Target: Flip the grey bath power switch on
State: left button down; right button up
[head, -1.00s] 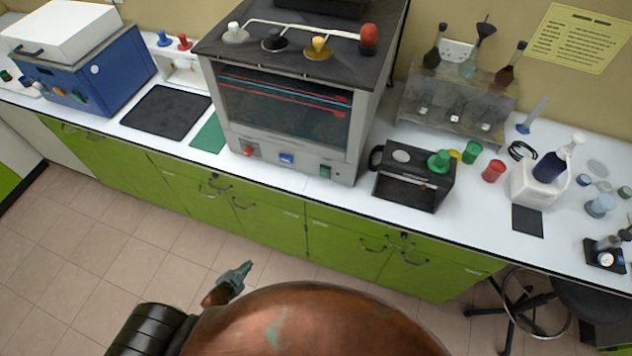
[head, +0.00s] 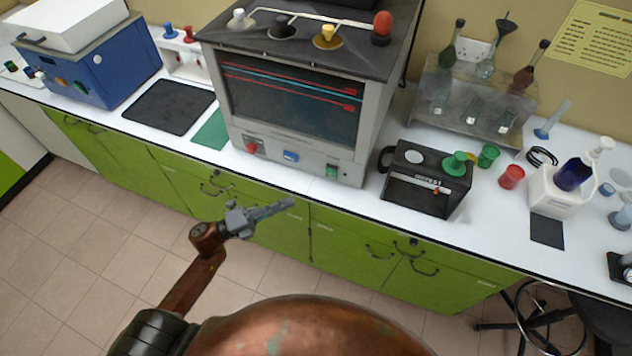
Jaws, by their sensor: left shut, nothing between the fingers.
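The grey bath (head: 345,100), a large box with a glass window, stands at the middle of the white bench. Its front panel carries a red control (head: 251,146) at the left, a blue one (head: 290,156) in the middle and a green one (head: 331,171) at the right. Their labels are too small to read, so I cannot tell which is the power switch or its position. My left gripper (head: 288,205) is shut and empty. In the picture it is below the front panel, against the green cupboards, apart from the controls. My right gripper is not in view.
A blue unit (head: 85,75) is at far left. The bench front edge runs below the panel.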

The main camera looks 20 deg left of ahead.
pick_arm(q)
send_near(333, 174)
jog(key=d, duration=0.4)
jog(key=shift+w+d+r+p, duration=0.1)
jog(key=shift+w+r+p, duration=0.15)
jog(key=shift+w, duration=0.3)
jog(key=shift+w+d+r+p, duration=0.1)
jog(key=shift+w+r, duration=0.2)
jog(key=shift+w, duration=0.25)
jog(key=shift+w+r, duration=0.1)
jog(key=shift+w, duration=0.65)
